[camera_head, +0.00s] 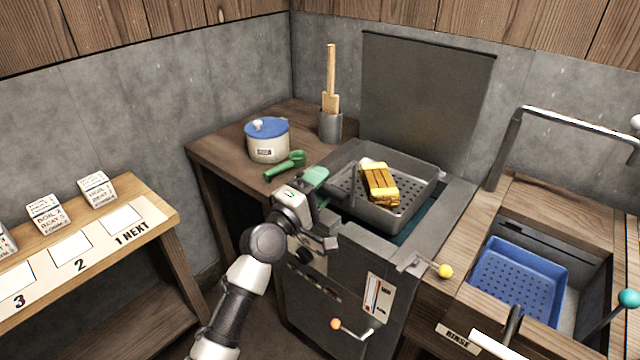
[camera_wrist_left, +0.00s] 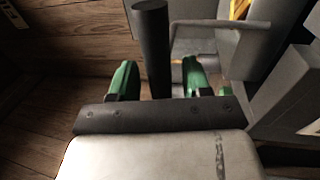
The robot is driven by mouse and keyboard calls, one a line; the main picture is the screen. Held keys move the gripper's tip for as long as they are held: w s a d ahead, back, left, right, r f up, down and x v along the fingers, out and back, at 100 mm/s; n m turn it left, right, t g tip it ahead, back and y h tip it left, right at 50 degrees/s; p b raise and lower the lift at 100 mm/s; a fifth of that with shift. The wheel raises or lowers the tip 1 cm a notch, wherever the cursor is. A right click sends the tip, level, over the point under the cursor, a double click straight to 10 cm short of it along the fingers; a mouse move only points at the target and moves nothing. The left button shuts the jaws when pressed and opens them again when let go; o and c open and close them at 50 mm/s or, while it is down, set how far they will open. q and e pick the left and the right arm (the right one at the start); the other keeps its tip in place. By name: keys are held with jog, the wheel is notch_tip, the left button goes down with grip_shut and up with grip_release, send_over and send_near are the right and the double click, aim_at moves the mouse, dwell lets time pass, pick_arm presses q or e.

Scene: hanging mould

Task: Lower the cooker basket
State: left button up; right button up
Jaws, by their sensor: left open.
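The cooker basket (camera_head: 375,213) is a grey perforated tray in the opening of the cooker (camera_head: 345,270), with a yellow-brown bundle (camera_head: 380,184) inside. My left gripper (camera_head: 315,178) is open at the basket's near left side. In the left wrist view, a dark upright bar (camera_wrist_left: 152,45) shows between the green fingers of the left gripper (camera_wrist_left: 158,80); I cannot tell whether they touch it. A grey basket part (camera_wrist_left: 225,38) lies just beyond. The cooker front has a lever with an orange knob (camera_head: 336,324) and a marked plate (camera_head: 378,296). My right gripper is out of view.
A blue basket (camera_head: 520,280) sits in the sink at right. A yellow-knobbed lever (camera_head: 444,270) juts between them. Labelled boxes (camera_head: 97,190) stand on the left table.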

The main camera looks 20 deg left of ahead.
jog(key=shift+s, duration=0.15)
pick_arm(q)
grip_shut()
jog(key=shift+f, duration=0.1)
pick_arm(e)
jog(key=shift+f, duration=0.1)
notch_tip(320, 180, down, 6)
jog(key=b, duration=0.7)
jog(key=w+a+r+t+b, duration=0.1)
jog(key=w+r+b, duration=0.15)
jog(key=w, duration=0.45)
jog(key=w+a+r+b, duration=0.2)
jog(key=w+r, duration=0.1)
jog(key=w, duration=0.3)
pick_arm(q)
notch_tip(320, 180, down, 18)
jog(key=b, duration=0.3)
jog(key=shift+r+b, duration=0.25)
jog(key=shift+b, duration=0.05)
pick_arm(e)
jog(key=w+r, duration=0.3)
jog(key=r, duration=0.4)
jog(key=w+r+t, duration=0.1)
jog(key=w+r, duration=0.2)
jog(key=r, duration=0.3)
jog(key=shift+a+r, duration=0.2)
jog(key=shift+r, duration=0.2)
